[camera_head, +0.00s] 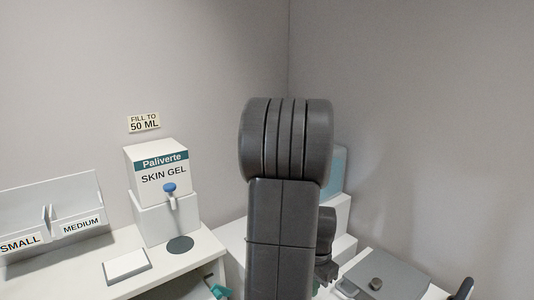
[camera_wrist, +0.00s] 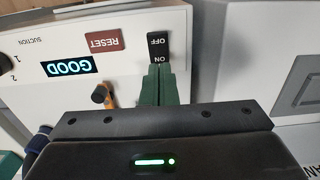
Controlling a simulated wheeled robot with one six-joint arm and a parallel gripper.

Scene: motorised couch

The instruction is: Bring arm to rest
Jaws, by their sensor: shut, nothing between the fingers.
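My gripper (camera_wrist: 158,72) shows in the wrist view with its green fingers together and nothing between them. The fingertips are at the lower edge of a black OFF/ON rocker switch (camera_wrist: 158,47) on a white panel (camera_wrist: 122,62); I cannot tell if they touch it. My dark grey arm (camera_head: 284,210) stands upright in the middle of the head view and hides much behind it.
The panel has a red RESET button (camera_wrist: 104,41), a lit GOOD display (camera_wrist: 69,68) and a dark knob (camera_wrist: 99,94). In the head view, a SKIN GEL box (camera_head: 163,177) and SMALL/MEDIUM holder (camera_head: 60,225) stand left. A grey-lidded unit (camera_head: 400,278) is right.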

